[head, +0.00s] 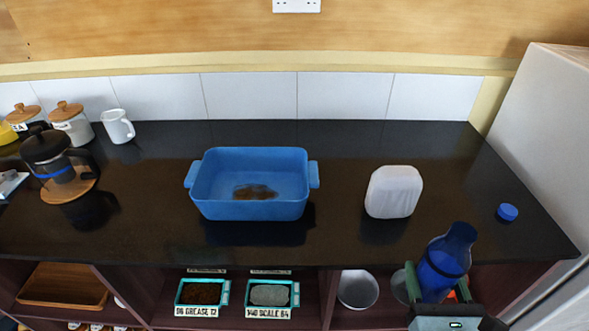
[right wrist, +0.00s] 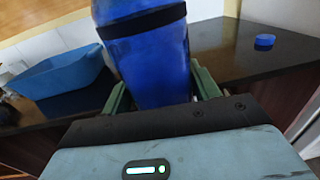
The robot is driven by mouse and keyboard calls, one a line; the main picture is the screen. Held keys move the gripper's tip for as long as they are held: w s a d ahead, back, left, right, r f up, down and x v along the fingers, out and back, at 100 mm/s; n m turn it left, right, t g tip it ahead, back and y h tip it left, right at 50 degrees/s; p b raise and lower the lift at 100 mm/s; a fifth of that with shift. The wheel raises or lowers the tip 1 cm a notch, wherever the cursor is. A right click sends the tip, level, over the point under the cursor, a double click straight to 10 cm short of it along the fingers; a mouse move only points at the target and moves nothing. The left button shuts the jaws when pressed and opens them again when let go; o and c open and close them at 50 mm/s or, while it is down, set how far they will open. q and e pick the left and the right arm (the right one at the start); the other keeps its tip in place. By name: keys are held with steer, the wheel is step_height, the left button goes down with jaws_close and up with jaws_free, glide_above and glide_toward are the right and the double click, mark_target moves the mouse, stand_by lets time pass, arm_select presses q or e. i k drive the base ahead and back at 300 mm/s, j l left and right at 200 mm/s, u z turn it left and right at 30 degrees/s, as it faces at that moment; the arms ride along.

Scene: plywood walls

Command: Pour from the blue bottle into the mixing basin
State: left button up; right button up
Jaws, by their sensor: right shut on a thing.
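The blue bottle (head: 447,258) is at the lower right of the head view, in front of the counter's front edge, tilted slightly right. My right gripper (head: 437,284) is shut around its body. In the right wrist view the bottle (right wrist: 150,62), with a dark band, stands between the green fingers of the gripper (right wrist: 162,92); its top is cut off. The blue mixing basin (head: 250,211) sits mid-counter, left of and beyond the bottle, with a brown patch on its floor. It also shows at the left of the right wrist view (right wrist: 58,78). My left gripper is out of view.
A white rounded container (head: 394,192) stands between basin and bottle. A blue cap (head: 507,212) lies on the right of the counter, near a pale tall side panel (head: 540,120). A French press (head: 55,160), canisters and a white mug (head: 118,126) stand left. Shelves below hold labelled trays.

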mark_target(229, 183)
steer(key=j+z, duration=0.1)
steer(key=j, duration=1.6)
